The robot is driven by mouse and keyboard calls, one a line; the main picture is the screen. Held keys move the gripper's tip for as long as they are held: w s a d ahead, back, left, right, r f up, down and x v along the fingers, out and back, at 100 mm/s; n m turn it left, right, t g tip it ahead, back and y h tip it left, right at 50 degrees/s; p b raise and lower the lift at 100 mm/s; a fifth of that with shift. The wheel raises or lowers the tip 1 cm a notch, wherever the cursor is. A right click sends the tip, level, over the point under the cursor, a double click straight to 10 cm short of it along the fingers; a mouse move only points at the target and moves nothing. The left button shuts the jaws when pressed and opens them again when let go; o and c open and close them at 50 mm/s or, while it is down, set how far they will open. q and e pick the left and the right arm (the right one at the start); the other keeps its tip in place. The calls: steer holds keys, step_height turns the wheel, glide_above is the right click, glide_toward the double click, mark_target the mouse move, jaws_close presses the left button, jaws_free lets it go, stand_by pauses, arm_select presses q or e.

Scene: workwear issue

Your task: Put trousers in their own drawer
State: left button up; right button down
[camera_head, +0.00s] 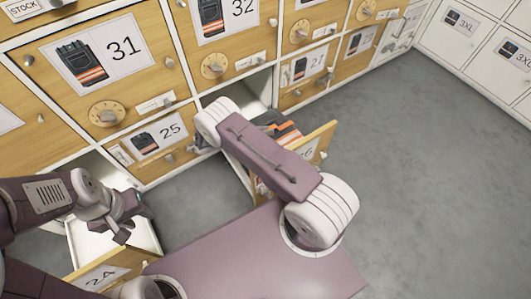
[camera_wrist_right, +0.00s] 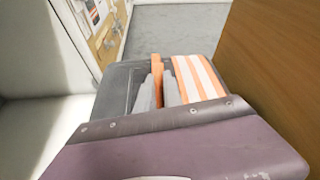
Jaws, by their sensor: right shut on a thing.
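The folded dark grey trousers (camera_head: 284,131) with orange and pale bands lie in the open drawer marked 26 (camera_head: 325,140). They also show in the right wrist view (camera_wrist_right: 122,85). My right gripper (camera_wrist_right: 157,92) is shut on the trousers, pinching a fold with an orange band. In the head view my right arm hides that gripper and much of the drawer. My left gripper (camera_head: 124,222) is open and empty, above the open drawer marked 24 (camera_head: 95,272). The visible floor of that drawer is bare and white.
The wooden locker wall holds shut doors marked 31 (camera_head: 100,55), 32 and 25 (camera_head: 160,137), with dials and knobs. White lockers (camera_head: 475,50) marked 3XL stand at the right. The grey floor (camera_head: 430,180) at the right is clear.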

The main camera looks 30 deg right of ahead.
step_height(320, 180, down, 10)
steer(key=b, duration=0.6)
steer(key=shift+r+b, duration=0.25)
steer(key=shift+b, duration=0.05)
steer(key=shift+r, duration=0.25)
steer(key=c, duration=1.8)
jaws_free()
steer(key=shift+f, duration=0.25)
steer(key=shift+c, duration=0.2)
steer(key=o, duration=0.4)
steer(key=shift+c, duration=0.2)
